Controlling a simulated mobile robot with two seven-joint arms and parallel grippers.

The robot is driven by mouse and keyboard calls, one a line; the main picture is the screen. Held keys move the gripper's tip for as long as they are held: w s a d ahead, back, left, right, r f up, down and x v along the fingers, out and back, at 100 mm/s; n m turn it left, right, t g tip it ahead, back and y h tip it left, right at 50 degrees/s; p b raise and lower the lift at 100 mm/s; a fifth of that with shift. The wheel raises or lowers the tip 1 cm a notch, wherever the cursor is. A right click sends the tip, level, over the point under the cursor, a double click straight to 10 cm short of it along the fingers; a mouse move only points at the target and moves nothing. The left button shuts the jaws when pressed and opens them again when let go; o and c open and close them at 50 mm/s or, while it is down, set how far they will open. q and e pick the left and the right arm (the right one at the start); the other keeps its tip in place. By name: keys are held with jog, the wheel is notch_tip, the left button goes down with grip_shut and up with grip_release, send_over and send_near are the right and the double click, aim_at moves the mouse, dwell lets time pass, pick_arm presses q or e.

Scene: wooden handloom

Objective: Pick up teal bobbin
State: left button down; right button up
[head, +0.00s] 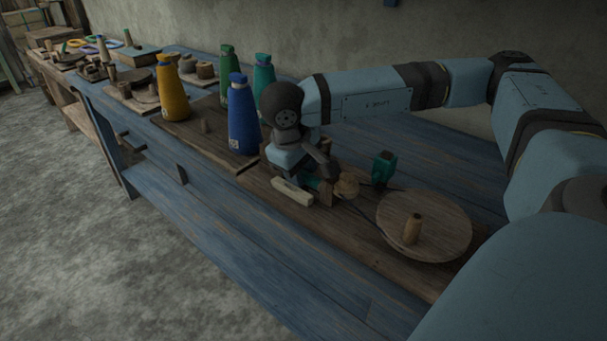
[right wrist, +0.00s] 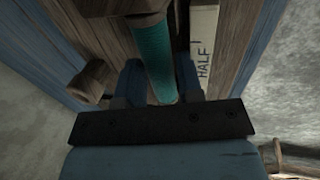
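The teal bobbin (right wrist: 152,55) shows in the right wrist view as a long teal-wound cylinder, with its near end between the two fingers of my right gripper (right wrist: 160,85). The fingers flank it closely on both sides; I cannot tell whether they press on it. In the head view my right gripper (head: 318,180) points down at the dark wooden board, and only a bit of teal (head: 311,182) shows beside it, the rest hidden by the gripper. My left gripper is not in view.
A pale block (head: 292,191) marked "HALF" lies beside the gripper. A small teal item (head: 384,168) and a round wooden disc (head: 428,225) with a peg (head: 412,229) stand to the right. Blue (head: 242,115), yellow (head: 171,90), green and teal cones stand behind left.

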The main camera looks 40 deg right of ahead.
grip_shut()
jog(key=shift+r, duration=0.1)
